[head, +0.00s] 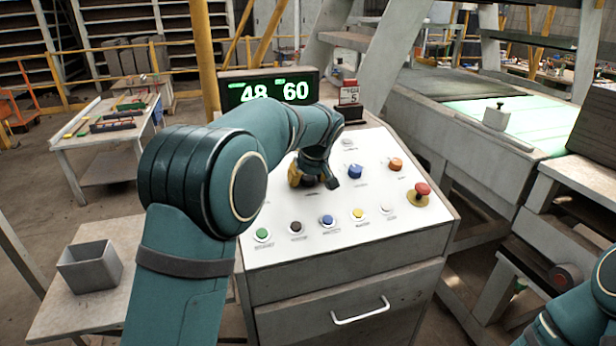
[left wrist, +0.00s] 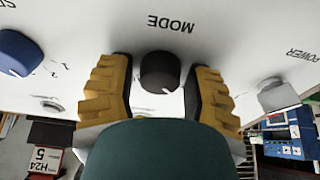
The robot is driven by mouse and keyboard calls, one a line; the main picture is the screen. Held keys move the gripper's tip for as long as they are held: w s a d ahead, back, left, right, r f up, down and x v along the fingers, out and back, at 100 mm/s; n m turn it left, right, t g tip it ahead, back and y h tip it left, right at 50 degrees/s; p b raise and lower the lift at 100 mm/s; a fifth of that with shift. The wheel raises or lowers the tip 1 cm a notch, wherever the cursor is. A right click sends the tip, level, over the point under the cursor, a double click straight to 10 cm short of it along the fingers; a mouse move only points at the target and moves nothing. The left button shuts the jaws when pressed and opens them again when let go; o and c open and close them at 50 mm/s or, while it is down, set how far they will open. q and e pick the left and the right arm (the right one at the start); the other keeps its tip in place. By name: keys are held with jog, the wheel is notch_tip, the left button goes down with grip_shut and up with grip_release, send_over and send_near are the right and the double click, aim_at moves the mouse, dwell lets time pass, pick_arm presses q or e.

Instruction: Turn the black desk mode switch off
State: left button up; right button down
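The black mode switch (left wrist: 160,71) is a round knob with a white mark, under the word MODE on the white panel. My left gripper (left wrist: 157,88) has its yellow fingers one on each side of the knob. They are spread, with narrow gaps to it, and do not appear closed on it. In the head view the left gripper (head: 314,182) is low over the panel (head: 290,210), and it mostly hides the knob. My right arm shows only at the lower right edge, and its gripper is out of view.
A blue knob (head: 355,171), an orange knob (head: 395,164) and a red emergency button (head: 422,189) are right of the gripper. A row of coloured buttons, including a green one (head: 262,233), lies along the front. A lit display (head: 268,91) stands behind the panel.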

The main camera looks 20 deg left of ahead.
pick_arm(q)
jog(key=shift+o, duration=0.6)
jog(key=v, duration=1.2)
